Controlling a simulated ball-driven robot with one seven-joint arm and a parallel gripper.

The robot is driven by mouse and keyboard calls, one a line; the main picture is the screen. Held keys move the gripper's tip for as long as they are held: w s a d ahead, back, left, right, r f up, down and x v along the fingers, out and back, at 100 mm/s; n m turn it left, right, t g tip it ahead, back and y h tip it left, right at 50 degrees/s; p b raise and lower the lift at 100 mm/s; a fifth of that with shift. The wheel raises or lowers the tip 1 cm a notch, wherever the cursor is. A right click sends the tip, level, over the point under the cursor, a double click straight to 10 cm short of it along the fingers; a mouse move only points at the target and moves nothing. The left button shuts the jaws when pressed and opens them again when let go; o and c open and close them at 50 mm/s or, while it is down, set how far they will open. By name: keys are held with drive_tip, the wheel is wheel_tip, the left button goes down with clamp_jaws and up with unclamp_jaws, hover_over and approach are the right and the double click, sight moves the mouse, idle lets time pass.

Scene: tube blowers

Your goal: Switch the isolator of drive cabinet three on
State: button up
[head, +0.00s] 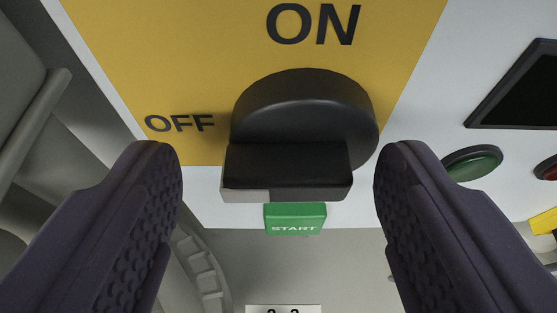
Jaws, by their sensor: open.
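The isolator is a black rotary knob (300,125) on a yellow plate (190,60) in the head view. ON is printed above the knob and OFF to its left. The knob's thick handle bar lies across the picture, its left end below the OFF mark, with a pale grey patch at its lower left corner. My gripper (278,190) is open, one finger at each side of the knob. Clear gaps show between both fingers and the handle, and I see no contact. The cabinet's number cannot be read; a label (284,309) at the bottom edge is cut off.
A green START tag (295,218) sits just below the knob. To the right are a green push button (473,163), a partly seen red button (547,168) and a dark display (520,92). Grey pipework or housing (30,110) runs along the left.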

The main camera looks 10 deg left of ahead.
drive_tip(key=shift+d, duration=0.2)
drive_tip(key=shift+c, duration=1.1)
drive_tip(key=c, duration=0.8)
drive_tip(key=shift+c, duration=0.2)
drive_tip(key=shift+f+b, duration=0.1)
drive_tip(key=shift+b, duration=0.3)
drive_tip(key=shift+d+m+y+b, duration=0.25)
drive_tip(key=shift+m+y+b, duration=0.55)
drive_tip(key=shift+m+b, duration=0.4)
drive_tip(key=m+y+b, duration=0.1)
drive_tip(key=m, duration=0.1)
drive_tip(key=m+y+b, duration=0.1)
drive_tip(key=b, duration=0.1)
drive_tip(key=shift+w+d+f+m+y, duration=0.1)
drive_tip(key=shift+w+d+m+y, duration=0.05)
drive_tip(key=shift+d+m+y, duration=0.25)
drive_tip(key=m+y+b, duration=0.1)
drive_tip(key=m, duration=0.1)
drive_tip(key=m+y+b, duration=0.1)
drive_tip(key=m+b, duration=0.1)
drive_tip(key=shift+d+f+t, duration=0.2)
drive_tip(key=shift+t, duration=0.1)
drive_tip(key=shift+d+f+m+t+y+b, duration=0.15)
drive_tip(key=shift+m+t+y+b, duration=0.35)
drive_tip(key=shift+m+b, duration=0.9)
drive_tip(key=shift+m, duration=0.3)
